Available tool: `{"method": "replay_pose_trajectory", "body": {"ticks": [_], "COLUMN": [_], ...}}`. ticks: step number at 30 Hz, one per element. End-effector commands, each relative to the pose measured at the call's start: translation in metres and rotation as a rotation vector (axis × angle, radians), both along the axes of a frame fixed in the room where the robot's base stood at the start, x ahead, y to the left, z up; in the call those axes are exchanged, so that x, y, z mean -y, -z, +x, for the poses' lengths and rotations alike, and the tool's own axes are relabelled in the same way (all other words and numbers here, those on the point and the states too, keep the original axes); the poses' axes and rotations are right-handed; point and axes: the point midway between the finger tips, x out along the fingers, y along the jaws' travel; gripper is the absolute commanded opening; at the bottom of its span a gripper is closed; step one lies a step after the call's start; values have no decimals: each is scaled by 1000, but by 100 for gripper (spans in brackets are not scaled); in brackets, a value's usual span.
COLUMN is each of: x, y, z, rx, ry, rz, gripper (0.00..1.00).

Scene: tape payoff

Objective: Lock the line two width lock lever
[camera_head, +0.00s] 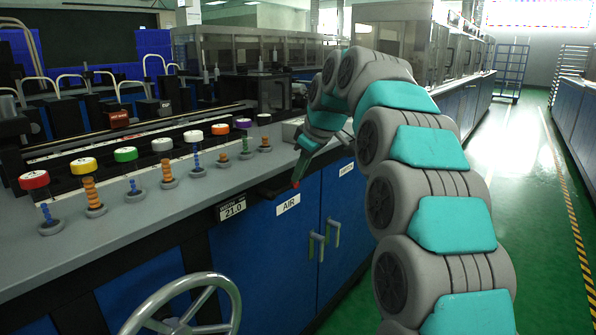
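The width display (232,209) reads 21.0 on the front edge of the grey bench. To its right, a dark bar (268,190) juts out below the bench edge. A small red tip (295,184) shows at its right end, and this looks like the width lock lever. I cannot tell which line it belongs to. My gripper (300,168) points down from the end of my arm, right at the red tip. I cannot tell whether it touches the tip. Its fingers are too small and overlapped to tell whether they are open or shut.
A handwheel (190,310) stands out at the front below the display. Colored-cap spools (125,154) line the bench top. Blue cabinet doors (265,255) have an AIR label (288,204) and upright handles (316,246). The green floor (530,190) at right is clear.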

Motion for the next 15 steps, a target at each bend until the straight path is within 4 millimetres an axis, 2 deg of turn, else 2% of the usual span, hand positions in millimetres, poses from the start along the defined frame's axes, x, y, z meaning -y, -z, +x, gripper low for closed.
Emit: {"method": "replay_pose_trajectory", "body": {"ticks": [1,15], "x": [2,4], "y": [8,21], "z": [1,2], "rx": [-11,-27], "ry": [1,2], "rz": [-6,-13], "gripper": [0,0]}}
